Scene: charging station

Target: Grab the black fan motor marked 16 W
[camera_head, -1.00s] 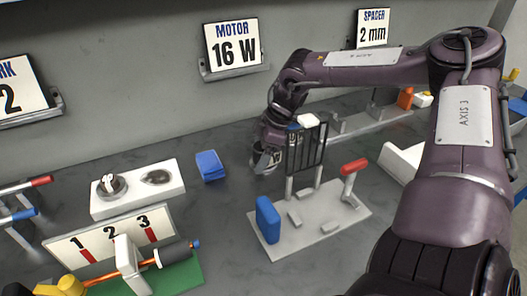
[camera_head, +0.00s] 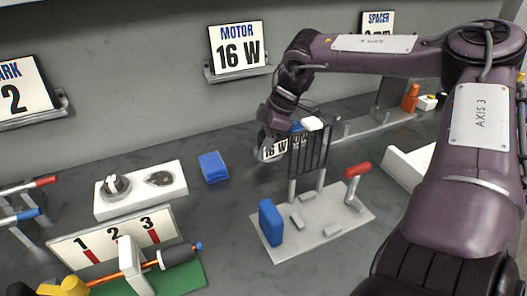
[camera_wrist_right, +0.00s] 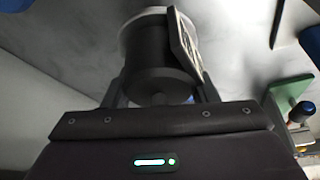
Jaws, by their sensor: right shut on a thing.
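The black fan motor (camera_wrist_right: 158,62) is a dark cylinder with a pale rim at its far end, held between the fingers of my right gripper in the right wrist view. A tilted label plate (camera_wrist_right: 183,42) is on its side. In the head view a white label reading "16 W" (camera_head: 275,150) shows just below my right gripper (camera_head: 270,143), partly behind a dark grille. My right gripper is shut on the motor. The "MOTOR 16 W" sign (camera_head: 238,47) is on the wall above. My left gripper is not in view.
A grey fixture plate (camera_head: 325,232) with the upright dark grille (camera_head: 308,155), a blue block (camera_head: 270,222) and a red-handled lever (camera_head: 357,170) stands in front of the right gripper. A blue box (camera_head: 213,167) and white knob panel (camera_head: 140,190) are to the left.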

